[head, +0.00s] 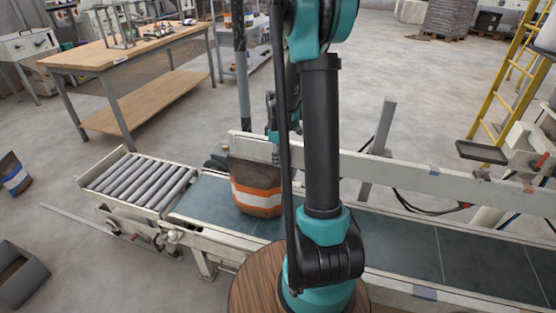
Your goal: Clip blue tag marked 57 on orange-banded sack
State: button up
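A brown sack with an orange band edged in white (257,190) stands on the conveyor belt, left of my arm. My arm rises in front and partly covers the sack's right side. Part of my wrist, dark and teal, shows behind the arm just above the sack, and my gripper (275,155) appears to be at the sack's top edge. Its fingers are too small and too hidden to tell whether they are open or shut. I see no blue tag and no number 57 in this view.
The conveyor belt (390,240) runs left to right, with a roller section (145,182) at its left end and a rail behind. A wooden workbench (125,45) and yellow ladder (495,85) stand behind.

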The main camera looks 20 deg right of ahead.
notch_tip(320, 180, up, 12)
dwell(0.6)
jog(key=s+a+f+m+t, duration=0.1)
jog(key=s+f+m, duration=0.1)
jog(key=s, duration=0.5)
jog(key=s+a+f+m+t, duration=0.1)
jog(key=s+a+f+m, duration=0.1)
jog(key=s+m, duration=0.3)
jog(key=s+a+f+m+t, duration=0.1)
jog(key=s+f+m+t, duration=0.1)
jog(key=s, duration=0.8)
jog(key=shift+a+f+m, duration=0.35)
jog(key=shift+f+m, duration=0.45)
jog(key=shift+m, duration=0.3)
jog(key=shift+s, duration=0.2)
